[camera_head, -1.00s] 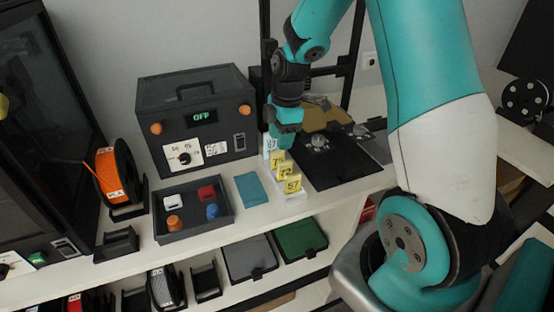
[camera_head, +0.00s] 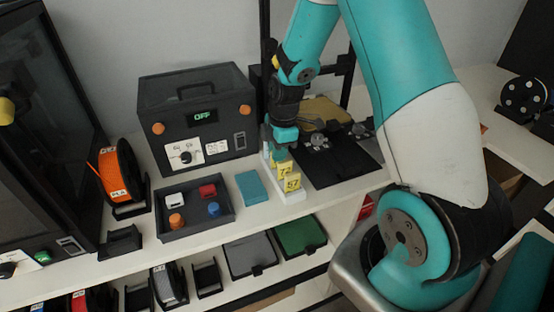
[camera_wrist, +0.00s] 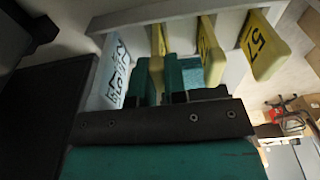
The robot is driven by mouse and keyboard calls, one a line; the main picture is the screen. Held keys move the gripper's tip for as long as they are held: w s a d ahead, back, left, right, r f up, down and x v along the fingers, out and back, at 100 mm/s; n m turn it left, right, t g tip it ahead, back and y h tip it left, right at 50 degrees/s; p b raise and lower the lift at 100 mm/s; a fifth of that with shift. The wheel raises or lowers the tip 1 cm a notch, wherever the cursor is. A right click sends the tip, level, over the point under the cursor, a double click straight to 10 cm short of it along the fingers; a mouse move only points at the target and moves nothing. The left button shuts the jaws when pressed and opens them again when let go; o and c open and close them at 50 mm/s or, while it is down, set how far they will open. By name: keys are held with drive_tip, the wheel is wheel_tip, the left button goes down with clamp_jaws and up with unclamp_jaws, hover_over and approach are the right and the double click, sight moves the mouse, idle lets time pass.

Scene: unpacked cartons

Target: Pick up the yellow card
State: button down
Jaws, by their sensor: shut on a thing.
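My gripper (camera_head: 283,148) is lowered over a white stepped holder (camera_head: 292,196) on the shelf top. In the wrist view, my gripper (camera_wrist: 160,82) is shut on a yellow card (camera_wrist: 157,48), with one finger on each side. In the head view my fingers mostly hide this card. Two other yellow cards stand in the holder, one marked 72 (camera_head: 285,171) and one marked 57 (camera_head: 292,184). In the wrist view they are to the right of my fingers. A white card (camera_wrist: 116,70) stands to the left of my fingers, close by.
A teal block (camera_head: 252,188) lies left of the holder. A dark tray (camera_head: 190,232) with small coloured pieces is further left. A dark box with an OFF display (camera_head: 203,117) stands behind. A black mat (camera_head: 345,165) with clear pieces lies to the right.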

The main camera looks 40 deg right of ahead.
wheel_tip(320, 180, up, 10)
drive_tip(key=shift+r+b, duration=0.1)
drive_tip(key=shift+b, duration=0.65)
